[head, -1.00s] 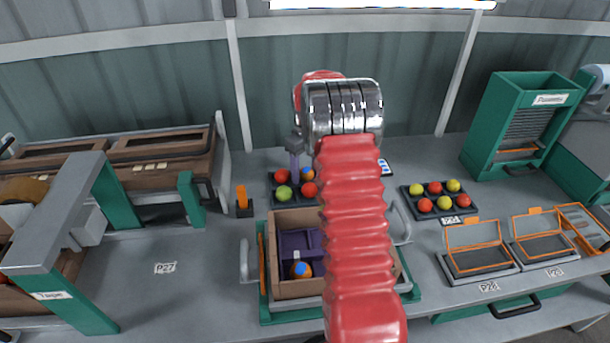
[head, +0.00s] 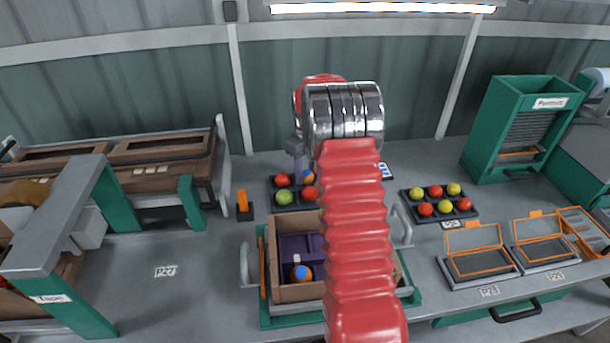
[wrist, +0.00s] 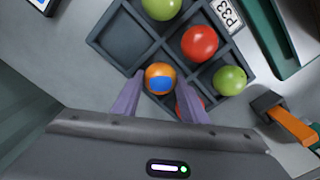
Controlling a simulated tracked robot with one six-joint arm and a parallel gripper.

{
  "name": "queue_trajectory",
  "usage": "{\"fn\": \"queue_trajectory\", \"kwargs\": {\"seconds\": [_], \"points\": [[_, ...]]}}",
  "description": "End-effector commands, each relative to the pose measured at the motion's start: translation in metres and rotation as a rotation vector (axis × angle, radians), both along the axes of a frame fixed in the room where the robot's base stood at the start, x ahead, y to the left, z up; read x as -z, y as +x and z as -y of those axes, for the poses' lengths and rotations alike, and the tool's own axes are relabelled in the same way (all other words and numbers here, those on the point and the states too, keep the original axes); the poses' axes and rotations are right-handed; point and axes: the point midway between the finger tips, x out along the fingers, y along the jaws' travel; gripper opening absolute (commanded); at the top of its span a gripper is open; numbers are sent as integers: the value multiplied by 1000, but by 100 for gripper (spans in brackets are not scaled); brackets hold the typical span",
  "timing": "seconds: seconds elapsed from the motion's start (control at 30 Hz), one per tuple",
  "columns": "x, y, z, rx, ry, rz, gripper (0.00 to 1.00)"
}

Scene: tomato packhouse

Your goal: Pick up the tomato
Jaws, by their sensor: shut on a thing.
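An orange tomato with a blue patch (wrist: 160,78) sits between the two purple fingers of my gripper (wrist: 164,81) in the wrist view. My gripper is shut on it, over the dark compartment tray (wrist: 121,40). In the head view this tomato (head: 309,177) shows only partly beside my red arm, which hides much of the gripper. The same tray holds red tomatoes (wrist: 199,42) and green tomatoes (wrist: 229,80) close around the held one. I cannot tell whether the held tomato is clear of the tray.
A crate (head: 292,293) with purple dividers stands in front, holding another orange-and-blue tomato (head: 301,273). A second tray (head: 411,211) of red and yellow tomatoes is at the right. An orange upright piece (head: 242,201) stands left of the near tray.

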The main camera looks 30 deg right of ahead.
Motion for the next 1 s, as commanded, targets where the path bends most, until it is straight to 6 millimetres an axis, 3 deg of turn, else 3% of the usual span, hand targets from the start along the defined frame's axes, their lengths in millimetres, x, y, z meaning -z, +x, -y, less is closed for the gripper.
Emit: {"fn": "queue_trajectory", "kwargs": {"seconds": [0.17, 0.6, 1.0], "points": [[-17, 1, 0, 0, -2, 2, 28], [-88, 1, 0, 0, -2, 2, 28], [-98, 0, 0, 0, -1, 0, 28]]}}
